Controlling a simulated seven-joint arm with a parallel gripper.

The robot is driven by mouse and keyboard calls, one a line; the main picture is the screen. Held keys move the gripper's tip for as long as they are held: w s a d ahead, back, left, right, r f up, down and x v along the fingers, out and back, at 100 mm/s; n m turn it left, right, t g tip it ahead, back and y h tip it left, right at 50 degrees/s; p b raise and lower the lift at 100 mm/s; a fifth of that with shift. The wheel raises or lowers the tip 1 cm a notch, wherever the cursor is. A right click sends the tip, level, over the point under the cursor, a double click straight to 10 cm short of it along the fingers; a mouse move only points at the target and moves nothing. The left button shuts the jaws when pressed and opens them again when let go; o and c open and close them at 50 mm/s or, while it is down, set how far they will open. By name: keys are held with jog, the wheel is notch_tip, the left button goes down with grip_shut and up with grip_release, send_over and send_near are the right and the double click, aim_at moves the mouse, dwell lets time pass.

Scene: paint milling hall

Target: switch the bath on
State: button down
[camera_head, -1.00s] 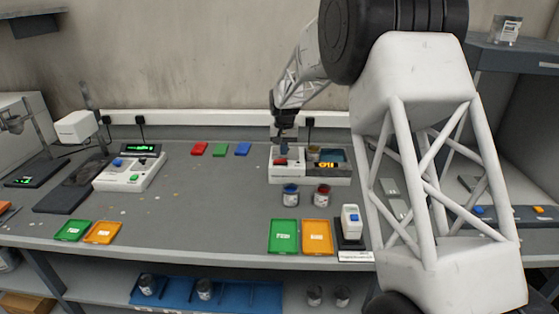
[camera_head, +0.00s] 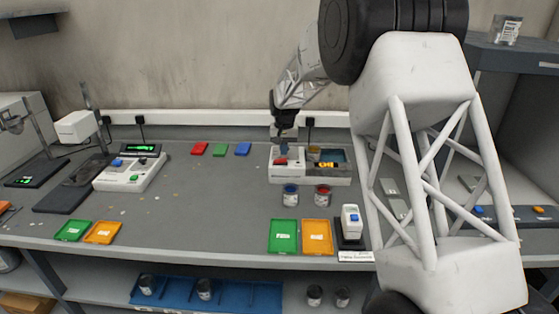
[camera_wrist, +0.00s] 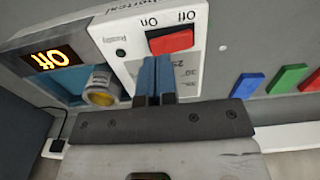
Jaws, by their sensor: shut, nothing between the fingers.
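The bath (camera_head: 340,181) is a white-and-grey unit at the back of the bench, with a water basin on its right half. Its red rocker switch (camera_wrist: 171,41) lies between the marks "On" and "Off" in the wrist view; it also shows in the head view (camera_head: 281,162). The bath's orange display (camera_wrist: 50,59) appears to read "Off". My gripper (camera_wrist: 163,60) is shut and empty, its blue fingertips at the switch's edge, nearer its "On" side. I cannot tell whether they touch it. In the head view my gripper (camera_head: 283,151) is above the bath's left half.
A can (camera_wrist: 100,89) stands in the basin. Green (camera_head: 283,236) and orange (camera_head: 317,237) trays lie in front. Bench left of the bath is mostly clear.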

aim_at(284, 160)
jog(key=shift+f, duration=1.35)
dwell(1.1)
jog(key=shift+r, duration=3.55)
